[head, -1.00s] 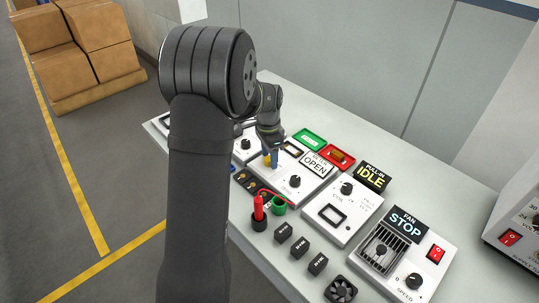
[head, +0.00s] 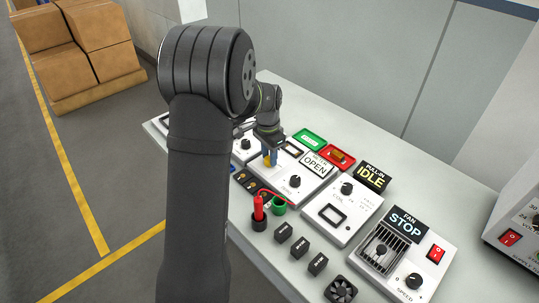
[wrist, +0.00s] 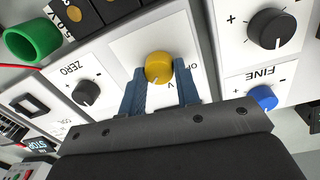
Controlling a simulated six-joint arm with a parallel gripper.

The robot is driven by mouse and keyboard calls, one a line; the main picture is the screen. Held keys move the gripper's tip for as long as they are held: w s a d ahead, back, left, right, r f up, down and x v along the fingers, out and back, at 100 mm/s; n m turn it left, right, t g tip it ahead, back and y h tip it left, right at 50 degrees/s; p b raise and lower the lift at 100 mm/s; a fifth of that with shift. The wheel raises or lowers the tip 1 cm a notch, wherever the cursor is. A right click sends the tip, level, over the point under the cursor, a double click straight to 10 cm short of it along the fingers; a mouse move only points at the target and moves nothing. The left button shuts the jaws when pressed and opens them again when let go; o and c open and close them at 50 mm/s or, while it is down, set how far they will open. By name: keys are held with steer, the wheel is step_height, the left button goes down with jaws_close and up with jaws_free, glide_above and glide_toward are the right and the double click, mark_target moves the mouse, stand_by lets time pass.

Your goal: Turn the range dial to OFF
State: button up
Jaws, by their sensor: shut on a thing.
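The yellow range dial (wrist: 158,67) sits on a white panel in the wrist view. A small pale mark shows on its lower edge in the picture. The letters OFF, upside down, stand just right of it, partly covered by a finger. In the head view my gripper (head: 270,157) points down at the panel, and only a little yellow of the dial (head: 266,163) shows beside the fingers.
A black ZERO knob (wrist: 86,93) is left of the dial in the wrist view. A blue FINE knob (wrist: 264,98) and a large black knob (wrist: 271,29) are to the right. A green socket (wrist: 33,40) stands at the upper left. The METER sign (head: 317,165) reads OPEN.

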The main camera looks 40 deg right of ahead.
steer(key=n, duration=0.5)
steer(key=shift+n, duration=0.3)
steer(key=n, duration=0.5)
steer(key=shift+a, duration=0.1)
steer(key=n, duration=0.5)
steer(key=shift+n+h, duration=0.3)
steer(key=shift+n, duration=0.1)
steer(key=n, duration=0.5)
steer(key=shift+t, duration=0.4)
steer(key=shift+n, duration=0.3)
steer(key=o, duration=1)
steer(key=shift+a, duration=0.1)
steer(key=shift+c, duration=0.2)
steer(key=shift+r, duration=0.1)
